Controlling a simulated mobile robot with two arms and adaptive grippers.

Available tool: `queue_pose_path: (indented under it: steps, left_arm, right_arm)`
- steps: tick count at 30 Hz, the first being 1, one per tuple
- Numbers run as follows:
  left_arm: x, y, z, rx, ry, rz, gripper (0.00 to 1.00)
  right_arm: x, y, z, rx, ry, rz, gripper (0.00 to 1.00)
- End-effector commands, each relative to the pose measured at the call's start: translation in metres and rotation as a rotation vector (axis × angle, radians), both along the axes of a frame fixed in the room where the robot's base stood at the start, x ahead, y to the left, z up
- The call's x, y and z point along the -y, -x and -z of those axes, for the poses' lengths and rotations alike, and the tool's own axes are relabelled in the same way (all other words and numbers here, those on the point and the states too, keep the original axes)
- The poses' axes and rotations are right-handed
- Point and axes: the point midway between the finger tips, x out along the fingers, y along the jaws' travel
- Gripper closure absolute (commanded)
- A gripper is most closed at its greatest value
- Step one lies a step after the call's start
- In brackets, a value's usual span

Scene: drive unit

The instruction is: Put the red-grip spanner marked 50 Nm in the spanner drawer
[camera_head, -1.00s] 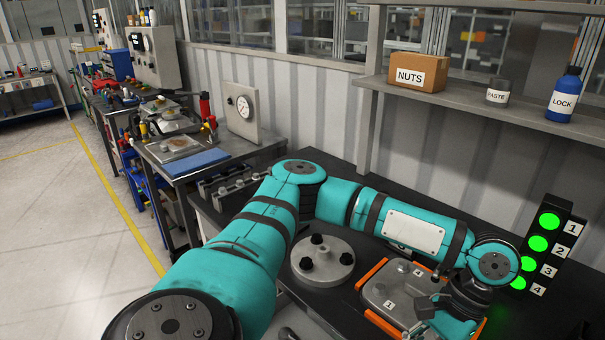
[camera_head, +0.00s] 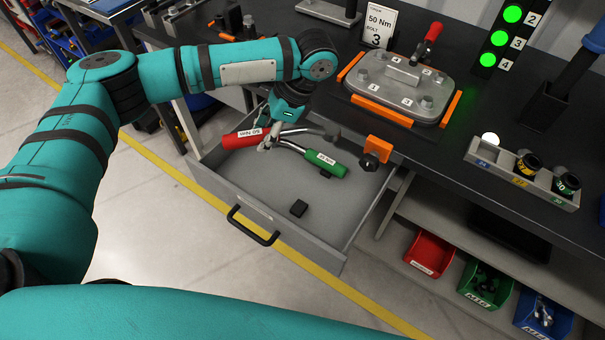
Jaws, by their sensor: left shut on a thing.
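The red-grip spanner (camera_head: 243,138), labelled 50 Nm, is held by my left gripper (camera_head: 268,138), which is shut on it. Its red grip points left and its metal shaft runs right. The spanner is over the back part of the open drawer (camera_head: 262,212); whether it touches the drawer floor I cannot tell. A green-grip spanner (camera_head: 326,162) with a white label lies in the drawer, just right of the gripper. The gripper and wrist hide part of the red-grip spanner's shaft. My right gripper is not in view.
A small black block (camera_head: 298,208) lies in the drawer, whose front has a black handle (camera_head: 252,226). A bolted cover plate (camera_head: 405,85), a 50 Nm bolt 3 sign (camera_head: 379,25) and a socket rack (camera_head: 520,170) are on the bench. Bins (camera_head: 430,253) stand below.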

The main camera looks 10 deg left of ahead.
Motion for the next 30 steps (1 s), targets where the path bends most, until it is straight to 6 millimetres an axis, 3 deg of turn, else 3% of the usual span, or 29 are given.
queue_pose_path:
  steps: [1,3,9,12,17,30]
  left_arm:
    - [0.001,-0.011,0.023,0.0,-0.005,0.116,1.0]
    - [0.0,-0.027,0.036,-0.002,-0.01,0.285,1.0]
    - [0.0,-0.059,0.058,0.002,-0.026,0.64,1.0]
    - [-0.001,-0.067,0.062,0.004,-0.03,0.73,1.0]
    - [0.0,-0.071,0.073,0.0,-0.034,0.783,1.0]
    - [0.0,-0.07,0.139,0.0,-0.033,0.783,1.0]
  right_arm:
    - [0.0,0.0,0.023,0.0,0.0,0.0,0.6]
    - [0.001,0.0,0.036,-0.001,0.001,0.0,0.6]
    - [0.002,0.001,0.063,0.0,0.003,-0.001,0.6]
    - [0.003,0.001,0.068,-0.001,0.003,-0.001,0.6]
    - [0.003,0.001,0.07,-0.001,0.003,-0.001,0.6]
    - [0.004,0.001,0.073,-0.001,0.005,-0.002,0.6]
